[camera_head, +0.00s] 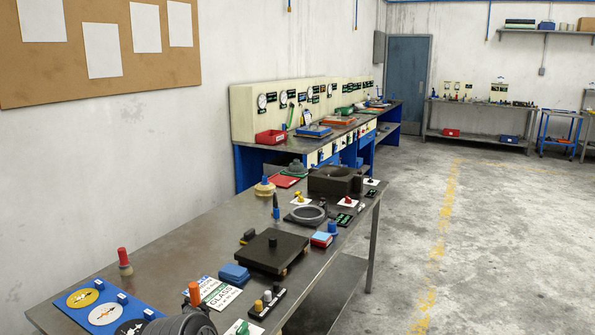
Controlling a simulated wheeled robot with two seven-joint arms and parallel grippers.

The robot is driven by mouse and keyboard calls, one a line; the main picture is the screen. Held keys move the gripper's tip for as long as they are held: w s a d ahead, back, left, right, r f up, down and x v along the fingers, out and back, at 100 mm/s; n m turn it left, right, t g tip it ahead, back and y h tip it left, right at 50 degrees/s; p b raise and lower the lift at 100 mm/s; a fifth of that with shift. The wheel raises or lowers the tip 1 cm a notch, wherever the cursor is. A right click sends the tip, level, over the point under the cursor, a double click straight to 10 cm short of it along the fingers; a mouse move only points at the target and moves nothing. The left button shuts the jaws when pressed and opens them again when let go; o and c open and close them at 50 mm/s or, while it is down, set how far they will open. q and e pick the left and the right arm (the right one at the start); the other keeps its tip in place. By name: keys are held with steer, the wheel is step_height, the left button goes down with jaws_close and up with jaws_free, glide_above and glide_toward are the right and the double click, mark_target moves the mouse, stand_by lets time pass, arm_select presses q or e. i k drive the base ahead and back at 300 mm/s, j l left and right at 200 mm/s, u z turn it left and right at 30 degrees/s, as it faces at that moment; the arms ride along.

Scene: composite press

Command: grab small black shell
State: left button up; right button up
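I cannot tell for certain which item is the small black shell. A dark rounded, ribbed object (185,324) is cut off by the bottom edge of the head view, at the near end of the metal table. A black square plate with a knob (262,252) lies mid-table. A dark grey ring (308,214) lies on a dark base beyond it. A black block with a round hollow (336,180) stands at the table's far end, and a dark domed piece (294,169) sits left of it. Neither gripper shows in this view.
The metal table (170,245) runs away from me, with its left part mostly bare. A blue board with round discs (104,314), a GLASS card (221,294) and a blue block (234,274) lie near. A workbench with gauges (290,105) stands behind. Concrete floor is clear at right.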

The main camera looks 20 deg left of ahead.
mark_target(296, 167)
steer(key=i+l+z, duration=0.2)
steer(key=i, duration=0.3)
steer(key=i+l+z, duration=0.15)
steer(key=i, duration=2.1)
steer(key=i+l, duration=0.1)
steer(key=i, duration=3.35)
steer(key=i+j+u, duration=0.15)
steer(key=i+u, duration=0.65)
steer(key=i+l+u, duration=0.1)
steer(key=i+u, duration=0.25)
steer(key=i+l+u, duration=0.25)
steer(key=i+u, duration=0.15)
steer(key=i+j+u, duration=0.2)
steer(key=u, duration=0.2)
steer(key=i+j+u, duration=0.1)
steer(key=i+u, duration=1.05)
steer(key=k, duration=0.1)
